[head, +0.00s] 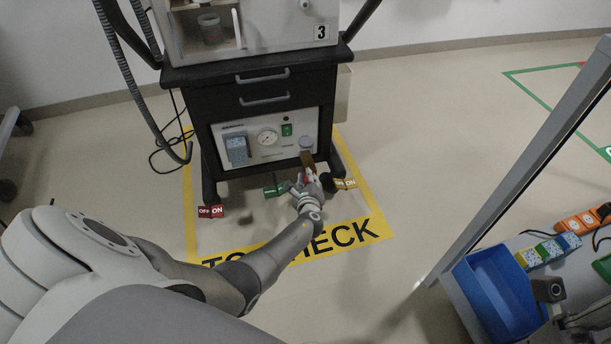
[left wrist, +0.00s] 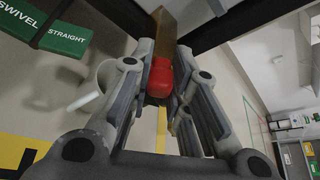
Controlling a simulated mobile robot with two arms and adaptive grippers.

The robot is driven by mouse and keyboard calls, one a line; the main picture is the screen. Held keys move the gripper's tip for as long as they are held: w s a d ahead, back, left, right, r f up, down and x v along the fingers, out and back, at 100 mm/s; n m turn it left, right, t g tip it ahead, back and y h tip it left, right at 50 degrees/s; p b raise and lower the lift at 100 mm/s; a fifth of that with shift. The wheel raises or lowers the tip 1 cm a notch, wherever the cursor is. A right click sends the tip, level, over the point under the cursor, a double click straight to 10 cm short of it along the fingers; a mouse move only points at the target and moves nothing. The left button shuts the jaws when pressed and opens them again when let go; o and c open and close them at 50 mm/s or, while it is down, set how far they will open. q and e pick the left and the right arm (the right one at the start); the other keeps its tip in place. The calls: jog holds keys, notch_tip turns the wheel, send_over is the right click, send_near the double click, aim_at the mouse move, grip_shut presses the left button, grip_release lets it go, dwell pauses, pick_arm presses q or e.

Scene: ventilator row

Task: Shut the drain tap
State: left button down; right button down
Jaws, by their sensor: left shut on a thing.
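The drain tap shows as a red piece (left wrist: 160,77) below a brown, brass-like body (left wrist: 161,35) in the left wrist view. In the head view the brown body (head: 307,159) hangs at the lower right of the ventilator cart's front panel (head: 266,143), under a round grey cap. My left gripper (head: 307,182) reaches up to it from below. In the left wrist view its fingers (left wrist: 158,88) are shut on the red piece, one on each side. The fingers hide part of the tap, and I cannot tell which way it is turned.
A green tag (left wrist: 58,36) reading "SWIVEL STRAIGHT" is close to the gripper. OFF/ON tags (head: 211,211) (head: 345,184) sit by the cart's legs. A blue bin (head: 495,290) stands at the right, near a slanted grey post (head: 530,160). The floor between is clear.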

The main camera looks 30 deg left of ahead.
pick_arm(q)
jog(key=shift+w+d+r+m+g+y, duration=0.15)
jog(key=shift+w+d+m+g+y, duration=0.25)
jog(key=shift+m, duration=0.4)
jog(key=shift+w+d+r+m+g+y, duration=0.1)
jog(key=shift+w+d+m+g+y, duration=0.15)
jog(key=shift+m+g, duration=0.45)
jog(key=shift+w+d+r+m+g+y, duration=0.15)
jog(key=shift+w+d+m+g+y, duration=0.15)
jog(key=shift+m, duration=0.6)
jog(key=c, duration=1.4)
grip_release()
jog(key=shift+o, duration=0.2)
jog(key=v, duration=1.2)
